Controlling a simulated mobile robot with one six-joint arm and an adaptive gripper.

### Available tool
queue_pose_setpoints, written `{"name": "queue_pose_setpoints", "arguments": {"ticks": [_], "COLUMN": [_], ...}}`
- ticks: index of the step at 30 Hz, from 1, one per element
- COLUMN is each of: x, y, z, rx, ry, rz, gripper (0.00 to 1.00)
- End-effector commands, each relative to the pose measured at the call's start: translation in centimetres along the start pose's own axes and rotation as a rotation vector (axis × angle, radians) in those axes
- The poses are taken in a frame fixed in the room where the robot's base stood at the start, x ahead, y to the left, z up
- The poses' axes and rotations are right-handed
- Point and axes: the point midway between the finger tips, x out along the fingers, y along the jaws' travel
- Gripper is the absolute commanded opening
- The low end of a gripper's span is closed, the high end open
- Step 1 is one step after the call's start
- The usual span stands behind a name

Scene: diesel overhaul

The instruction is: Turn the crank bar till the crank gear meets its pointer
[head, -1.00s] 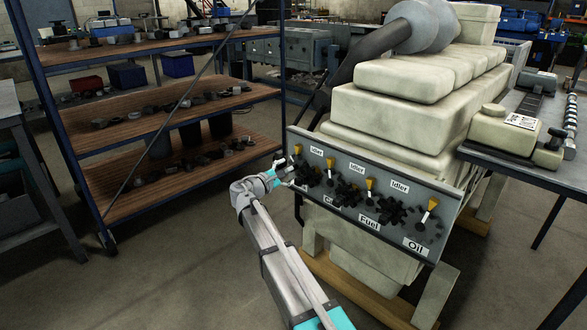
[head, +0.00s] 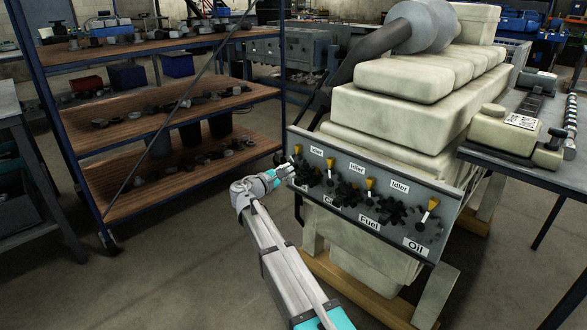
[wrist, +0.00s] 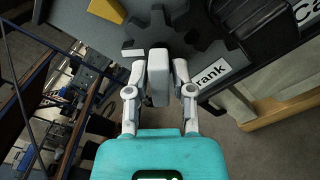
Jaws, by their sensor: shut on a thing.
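My gripper (wrist: 162,72) is shut on the pale grey crank bar (wrist: 159,82), which stands between its two fingers. In the head view my gripper (head: 284,174) is at the left end of the engine's front panel. The dark grey crank gear (wrist: 195,30) lies just beyond the bar, partly hidden by the fingers. A pale mark (wrist: 132,52) shows at the gear's left side. The yellow crank pointer (wrist: 108,10) is at the upper left of the wrist view, apart from that mark. The pointer also shows in the head view (head: 298,150). The "Crank" label (wrist: 211,75) is partly covered.
The panel (head: 350,158) carries several other dark gears with yellow pointers, and labels such as Fuel (head: 369,223) and Oil (head: 415,246). A shelf rack (head: 170,127) stands to the left. A bench (head: 530,170) with parts is on the right. Floor is clear between rack and engine.

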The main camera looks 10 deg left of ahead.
Motion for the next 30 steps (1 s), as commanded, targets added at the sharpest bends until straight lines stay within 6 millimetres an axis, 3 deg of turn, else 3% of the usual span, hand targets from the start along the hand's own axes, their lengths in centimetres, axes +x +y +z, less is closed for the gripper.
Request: {"name": "queue_pose_setpoints", "arguments": {"ticks": [12, 30], "x": [0.08, 0.1], "y": [0.0, 0.0], "z": [0.02, 0.02], "rx": [0.229, 0.33], "ry": [-0.001, -0.001], "rz": [-0.001, 0.0], "gripper": [0.0, 0.0]}}
